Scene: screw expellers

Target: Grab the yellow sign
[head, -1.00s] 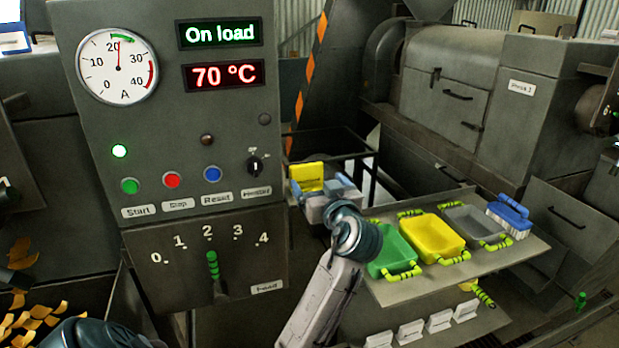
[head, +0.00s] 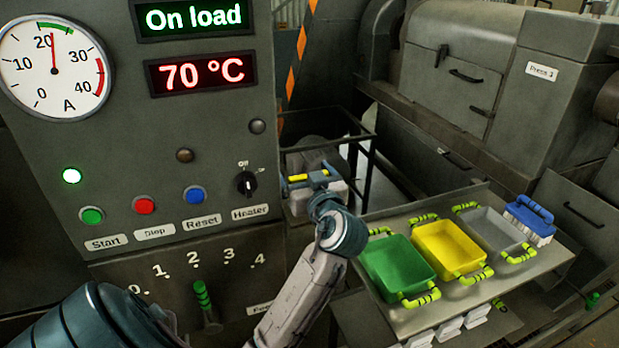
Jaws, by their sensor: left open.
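The yellow sign (head: 297,178) shows only as a thin yellow strip on the pale block-like stand beyond the control cabinet. The rest of it is hidden or seen nearly edge-on. My left gripper (head: 306,179) is open, its blue fingers on either side of the strip. I cannot tell whether the fingers touch the sign. My right gripper is not in view.
The control cabinet (head: 110,150) with its dial and buttons stands close on the left. A metal shelf (head: 470,297) on the right holds a green tray (head: 397,268), a yellow tray (head: 447,249), a grey tray (head: 491,229) and a blue-handled brush (head: 529,219).

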